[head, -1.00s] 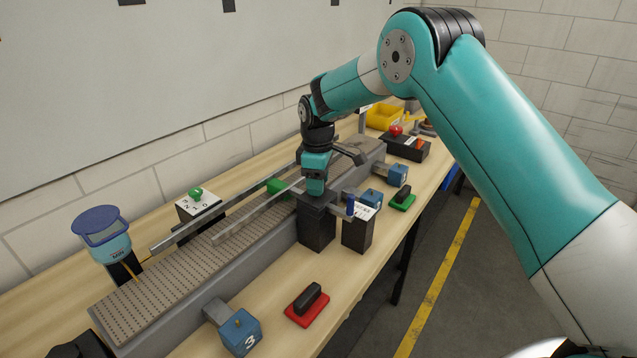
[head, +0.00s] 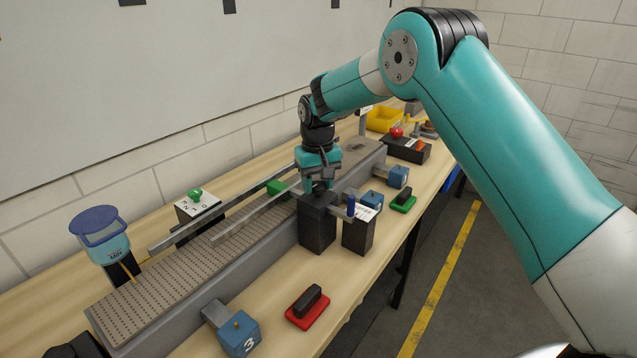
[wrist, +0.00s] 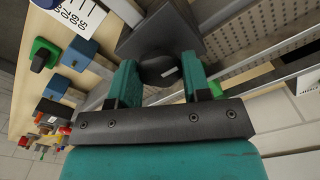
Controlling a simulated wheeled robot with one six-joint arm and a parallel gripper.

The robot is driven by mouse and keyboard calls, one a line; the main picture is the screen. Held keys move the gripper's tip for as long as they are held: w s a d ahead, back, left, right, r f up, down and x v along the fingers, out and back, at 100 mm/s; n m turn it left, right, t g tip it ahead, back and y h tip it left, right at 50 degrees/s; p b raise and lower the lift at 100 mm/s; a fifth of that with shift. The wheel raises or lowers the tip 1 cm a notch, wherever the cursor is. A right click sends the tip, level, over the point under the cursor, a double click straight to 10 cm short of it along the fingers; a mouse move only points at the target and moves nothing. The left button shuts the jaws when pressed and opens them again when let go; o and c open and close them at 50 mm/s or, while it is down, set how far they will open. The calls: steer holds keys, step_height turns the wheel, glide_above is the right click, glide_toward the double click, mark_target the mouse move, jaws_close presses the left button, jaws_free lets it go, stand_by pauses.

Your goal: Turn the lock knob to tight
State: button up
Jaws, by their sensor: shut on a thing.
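The lock knob (wrist: 155,68) is dark and round, with a short white mark on it, and sits on top of a black block. The black block (head: 317,228) stands beside the conveyor in the head view. My gripper (wrist: 160,75) points down over the block, with one teal finger on each side of the knob, and is shut on it. In the head view my gripper (head: 319,187) hides most of the knob. I cannot read any tight or loose marking by the knob.
A second black post (head: 357,236) with a white scale plate and a blue pointer stands just right. The conveyor (head: 190,272) with metal rails runs behind. Blue blocks (head: 240,334), a red-based switch (head: 307,309) and a green-based switch (head: 403,203) line the bench front.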

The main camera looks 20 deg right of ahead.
mark_target(317, 184)
steer(key=m, duration=0.4)
steer(key=shift+w+r+m, duration=0.15)
steer(key=shift+r+m, duration=0.05)
steer(key=shift+m, duration=2)
steer(key=o, duration=0.7)
steer(key=shift+o, duration=1.2)
steer(key=shift+f, duration=0.1)
step_height(317, 184, up, 17)
steer(key=b, duration=0.3)
steer(key=shift+r, duration=0.2)
